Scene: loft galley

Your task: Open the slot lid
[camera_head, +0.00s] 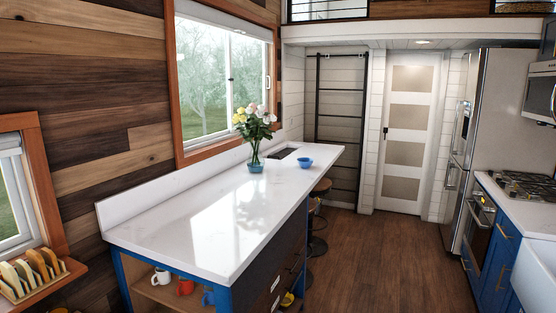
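I cannot make out a slot lid for certain in the head view. A dark rectangular recess (284,153) shows in the far part of the white counter (200,215), beside a blue bowl (305,162). It is too small to tell whether it has a lid. The dark front of the counter unit (268,262) has pale handles and looks shut. Neither of my grippers is in view.
A glass vase of flowers (255,140) stands on the counter, with mugs (184,287) on a shelf below. Stools (318,210) stand along its right side. A plate rack (35,273) is at lower left. The wooden floor (385,255) is clear towards the white door (408,135).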

